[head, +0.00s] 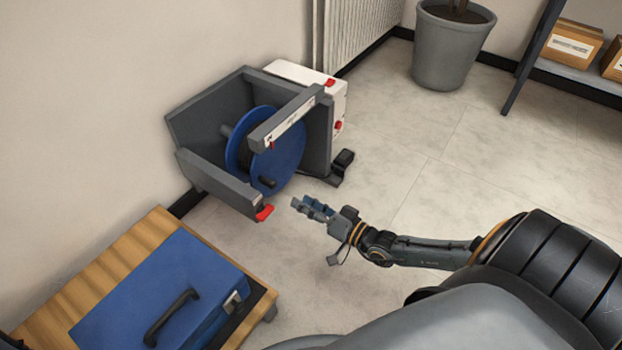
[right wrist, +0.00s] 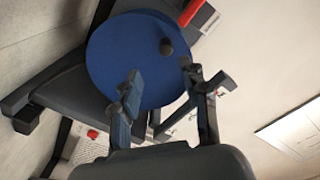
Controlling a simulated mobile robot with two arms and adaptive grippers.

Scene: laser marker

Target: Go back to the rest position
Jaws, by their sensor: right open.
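My right gripper (head: 312,208) is open and empty in the head view. It is in front of the grey machine (head: 222,187), a little right of its lower red-tipped arm, and looks apart from it. It also shows in the right wrist view (right wrist: 162,95), with its two fingers spread and the blue reel behind them. The blue reel (head: 285,150) sits inside the machine and has a dark knob (head: 267,182). The reel fills the upper middle of the right wrist view (right wrist: 120,60). My left gripper is not in view.
A blue case (head: 150,290) with a black handle lies on a wooden table (head: 105,262) at the lower left. A grey plant pot (head: 450,50) and a shelf with cardboard boxes (head: 572,45) stand at the back right. The floor (head: 410,150) between is clear.

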